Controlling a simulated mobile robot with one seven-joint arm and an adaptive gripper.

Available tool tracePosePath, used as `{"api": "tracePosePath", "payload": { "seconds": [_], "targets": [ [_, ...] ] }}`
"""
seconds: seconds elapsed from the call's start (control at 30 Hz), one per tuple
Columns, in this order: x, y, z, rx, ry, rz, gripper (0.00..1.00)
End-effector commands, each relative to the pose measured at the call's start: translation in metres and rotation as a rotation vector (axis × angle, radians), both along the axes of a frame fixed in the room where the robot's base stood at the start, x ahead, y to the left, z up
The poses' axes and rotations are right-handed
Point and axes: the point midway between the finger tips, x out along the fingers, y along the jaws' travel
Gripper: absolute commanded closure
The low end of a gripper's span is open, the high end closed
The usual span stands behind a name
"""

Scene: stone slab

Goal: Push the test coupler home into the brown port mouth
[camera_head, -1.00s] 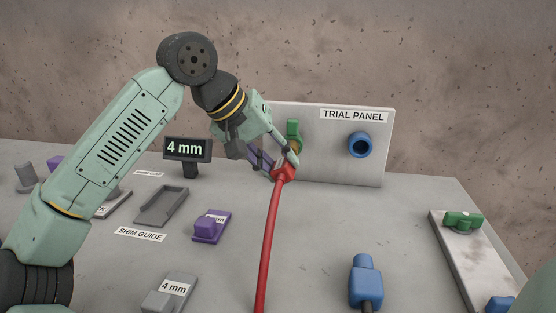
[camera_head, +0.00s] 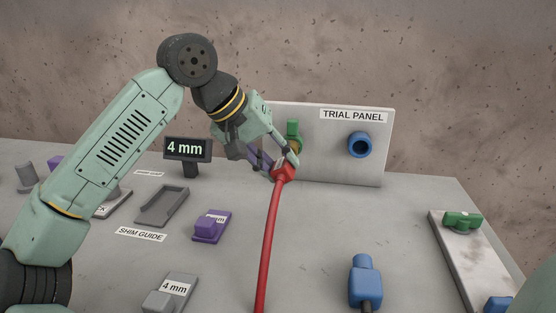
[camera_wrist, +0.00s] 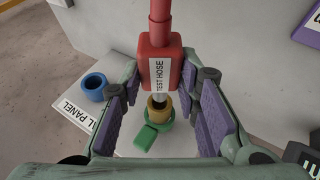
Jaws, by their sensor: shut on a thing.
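The red test coupler (camera_wrist: 158,50), labelled TEST HOSE, sits between the purple pads of my gripper (camera_wrist: 166,80), which is shut on it. In the head view the gripper (camera_head: 280,165) holds the coupler (camera_head: 286,174) low in front of the trial panel's left half, with the red hose (camera_head: 269,240) trailing toward the camera. The brown port mouth (camera_wrist: 164,114) is a ring in a green port with a green tab (camera_wrist: 147,140).
The trial panel (camera_head: 330,145) stands upright at the back, with a blue port (camera_head: 359,145) right of the gripper. A blue coupler (camera_head: 366,281), a purple block (camera_head: 212,226), a grey shim guide (camera_head: 161,206) and a 4 mm sign (camera_head: 187,150) stand apart on the slab.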

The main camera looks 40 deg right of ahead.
Motion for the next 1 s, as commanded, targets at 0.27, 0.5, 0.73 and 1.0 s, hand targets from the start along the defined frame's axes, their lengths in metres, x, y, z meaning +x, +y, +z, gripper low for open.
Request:
{"api": "tracePosePath", "payload": {
  "seconds": [0.27,0.5,0.73,1.0],
  "targets": [
    [0.0001,0.0000,0.0011,-0.001,-0.001,0.000,1.00],
    [0.0000,-0.0001,0.0004,-0.001,0.000,0.000,1.00],
    [0.0015,-0.0021,0.0010,-0.001,0.000,0.000,1.00],
    [0.0061,-0.0073,0.0015,-0.002,0.001,0.001,1.00]
  ]
}}
